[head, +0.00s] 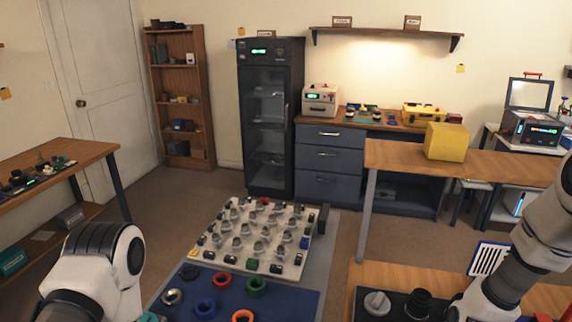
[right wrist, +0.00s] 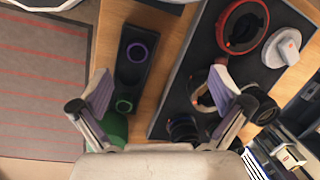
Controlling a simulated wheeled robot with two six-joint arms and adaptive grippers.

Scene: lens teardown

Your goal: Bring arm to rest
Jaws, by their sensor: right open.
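My right gripper (right wrist: 160,76) is open in the right wrist view, with its two pale fingers wide apart and nothing between them. It is above a wooden bench (right wrist: 167,66). The right finger overlaps a dark tray (right wrist: 200,52) holding a red-rimmed ring (right wrist: 242,45), a grey knobbed part (right wrist: 284,46) and black lens parts. A narrow black tray (right wrist: 132,78) with a purple and a green ring lies between the fingers in the picture. In the head view my right arm comes in at the right and my left arm at the lower left; the left gripper is not visible.
A white board (head: 210,240) with rows of small parts is in the middle of the head view. A blue mat (head: 180,300) with coloured rings lies in front. A yellow box (head: 445,141) sits on a wooden bench. A side table (head: 60,160) is at left.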

